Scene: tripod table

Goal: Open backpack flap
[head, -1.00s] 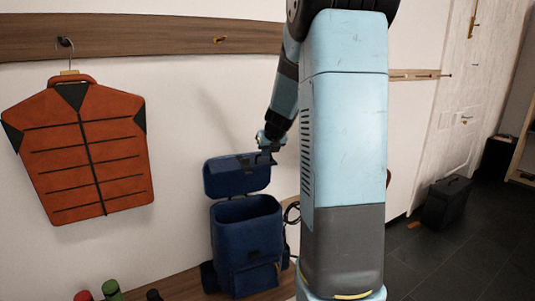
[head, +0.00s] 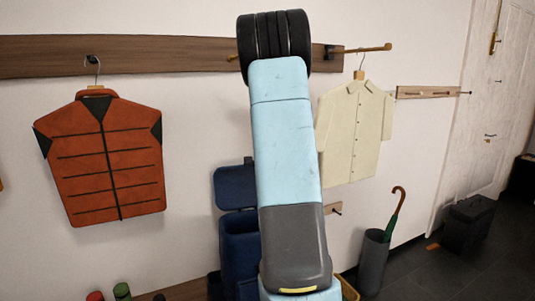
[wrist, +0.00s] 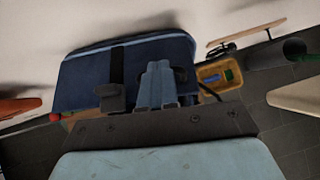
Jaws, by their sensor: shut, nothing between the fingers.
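The dark blue backpack stands against the wall in the head view, partly hidden by my arm. Its flap (head: 235,187) is raised above the backpack's body (head: 238,250), with the top opening below it. The wrist view shows a broad blue part of the backpack (wrist: 85,82) with a black strap and buckle; I cannot tell whether this is the flap or the body. My gripper (wrist: 160,68) is shut and empty in front of this blue part. Whether it touches it is unclear. My arm hides the gripper in the head view.
An orange vest (head: 104,160) and a cream shirt (head: 355,132) hang on the wall. A grey umbrella stand (head: 374,262) is right of the backpack. A yellow bin (wrist: 212,82) sits beside the backpack. Bottles (head: 122,291) stand at lower left. A dark box (head: 467,222) is near the door.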

